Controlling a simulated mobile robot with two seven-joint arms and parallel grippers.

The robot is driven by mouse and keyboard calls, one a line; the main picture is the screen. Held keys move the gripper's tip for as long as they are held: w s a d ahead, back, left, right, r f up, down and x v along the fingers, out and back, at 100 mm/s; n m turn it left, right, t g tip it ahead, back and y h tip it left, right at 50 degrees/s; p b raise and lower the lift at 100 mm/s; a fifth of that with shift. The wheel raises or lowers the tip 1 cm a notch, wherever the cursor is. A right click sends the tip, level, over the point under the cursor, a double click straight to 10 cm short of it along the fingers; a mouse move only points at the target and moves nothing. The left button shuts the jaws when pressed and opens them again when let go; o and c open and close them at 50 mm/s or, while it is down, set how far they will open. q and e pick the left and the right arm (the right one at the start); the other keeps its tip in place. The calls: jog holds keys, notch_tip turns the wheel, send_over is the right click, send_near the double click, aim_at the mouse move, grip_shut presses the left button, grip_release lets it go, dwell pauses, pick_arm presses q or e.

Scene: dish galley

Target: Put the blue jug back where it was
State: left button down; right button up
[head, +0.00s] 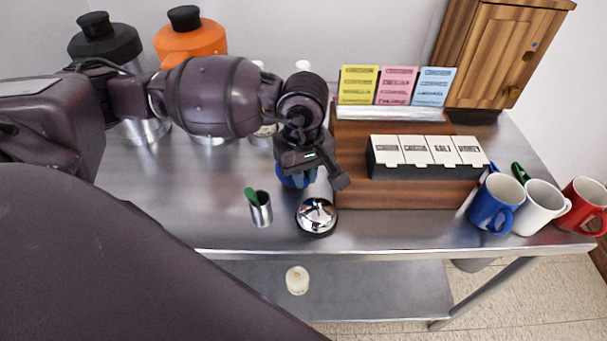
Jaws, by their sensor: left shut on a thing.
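The blue jug (288,181) shows only as a small blue patch under my left gripper (310,172); the rest of it is hidden by the gripper and wrist. My left gripper points down and is shut on the jug, over the steel table (200,205), just left of the wooden stand. I cannot tell whether the jug touches the table. My right gripper is not in view.
A steel cup with a green item (261,209) and a shiny round metal piece (317,216) stand close in front. The wooden stand (400,195) is right of the gripper. Blue (493,207), white (540,208) and red (584,207) mugs line the right. The table's left front is clear.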

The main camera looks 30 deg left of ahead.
pick_arm(q)
jog(key=shift+f, duration=0.45)
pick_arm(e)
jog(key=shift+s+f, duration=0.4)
pick_arm(q)
jog(key=shift+f, duration=0.1)
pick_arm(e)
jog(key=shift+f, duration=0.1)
pick_arm(q)
jog(key=c, duration=1.2)
grip_release()
jog(key=shift+o, duration=0.3)
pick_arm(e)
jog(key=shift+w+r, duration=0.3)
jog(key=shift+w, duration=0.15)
